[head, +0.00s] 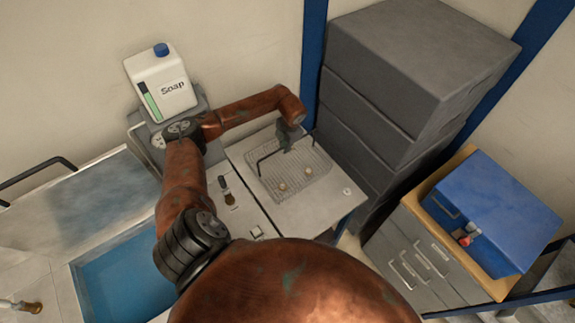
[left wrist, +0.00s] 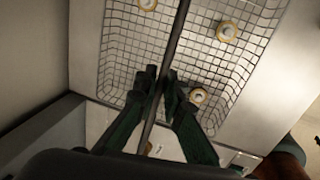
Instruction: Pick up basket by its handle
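The wire basket (head: 312,180) sits on the pale bench top, with small round pieces lying in it. Its dark handle (head: 268,155) stands up over the mesh. My left gripper (head: 287,146) is at the handle, above the basket. In the left wrist view, the handle bar (left wrist: 180,36) runs between the fingers of my left gripper (left wrist: 162,80), which look closed around it. The basket mesh (left wrist: 115,45) lies beneath the fingers and still looks flat on the bench. My right gripper is not in view.
A soap jug (head: 163,85) stands at the back left. Stacked grey boxes (head: 395,90) rise close to the right of the bench. A blue toolbox (head: 495,210) sits on a drawer cabinet at the right. A blue basin (head: 125,285) is at the lower left.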

